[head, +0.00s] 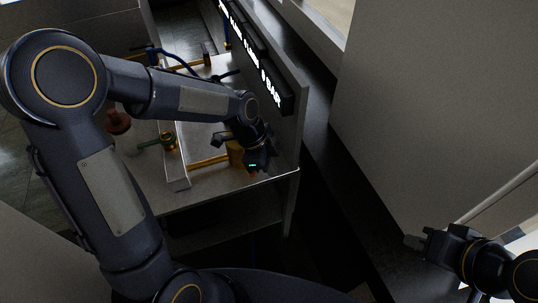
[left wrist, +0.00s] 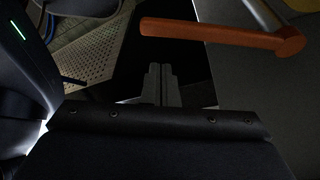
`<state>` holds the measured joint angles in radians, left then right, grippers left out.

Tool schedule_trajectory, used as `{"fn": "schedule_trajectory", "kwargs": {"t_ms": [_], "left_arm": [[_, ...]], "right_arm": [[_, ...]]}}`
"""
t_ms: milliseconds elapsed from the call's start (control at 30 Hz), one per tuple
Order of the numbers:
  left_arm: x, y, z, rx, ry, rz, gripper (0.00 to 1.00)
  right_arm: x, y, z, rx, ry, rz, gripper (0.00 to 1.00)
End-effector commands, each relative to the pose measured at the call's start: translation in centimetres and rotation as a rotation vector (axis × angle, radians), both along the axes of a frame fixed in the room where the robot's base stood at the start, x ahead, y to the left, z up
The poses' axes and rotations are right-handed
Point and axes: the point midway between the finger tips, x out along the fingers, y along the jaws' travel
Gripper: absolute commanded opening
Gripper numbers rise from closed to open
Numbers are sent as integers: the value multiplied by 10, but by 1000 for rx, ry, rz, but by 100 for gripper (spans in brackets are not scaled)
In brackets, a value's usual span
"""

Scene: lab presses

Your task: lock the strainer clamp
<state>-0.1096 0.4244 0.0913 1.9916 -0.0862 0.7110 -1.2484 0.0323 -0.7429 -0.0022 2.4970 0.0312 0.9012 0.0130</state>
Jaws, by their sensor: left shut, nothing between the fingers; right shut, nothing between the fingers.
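My left gripper (head: 262,163) is shut and empty beside the brass-coloured fitting (head: 236,152) at the bench's right end. In the left wrist view its fingertips (left wrist: 161,70) are together. An orange-red bar handle (left wrist: 210,33) with a thicker end lies beyond and to the right of the fingertips, apart from them in the picture. I cannot tell for certain that it is the strainer clamp's lever. In the head view my left wrist hides most of that spot. My right gripper (head: 418,240) is shut and empty at the lower right, away from the bench.
A brass pipe (head: 206,162) leads to the fitting. A valve with a green handle (head: 149,143) stands to its left. A perforated plate (left wrist: 95,48) shows in the left wrist view. A dark gap lies right of the bench.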

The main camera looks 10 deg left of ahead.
Motion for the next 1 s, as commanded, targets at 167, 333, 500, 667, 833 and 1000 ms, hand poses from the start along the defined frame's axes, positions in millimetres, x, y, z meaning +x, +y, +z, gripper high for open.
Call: {"fn": "schedule_trajectory", "kwargs": {"t_ms": [167,333,500,667,833,1000], "left_arm": [[-1,23,3,-1,0,6,0],[-2,29,2,-1,-2,3,0],[-2,29,2,-1,-2,2,0],[-2,29,2,-1,-2,1,0],[-2,33,2,-1,-1,-22,0],[-3,36,2,-1,-1,-56,0]], "right_arm": [[0,0,7,0,-1,0,0],[0,0,8,0,-1,0,0],[0,0,8,0,0,0,0],[0,0,8,0,0,0,0],[0,0,7,0,0,0,0],[0,0,7,0,0,0,0]]}}
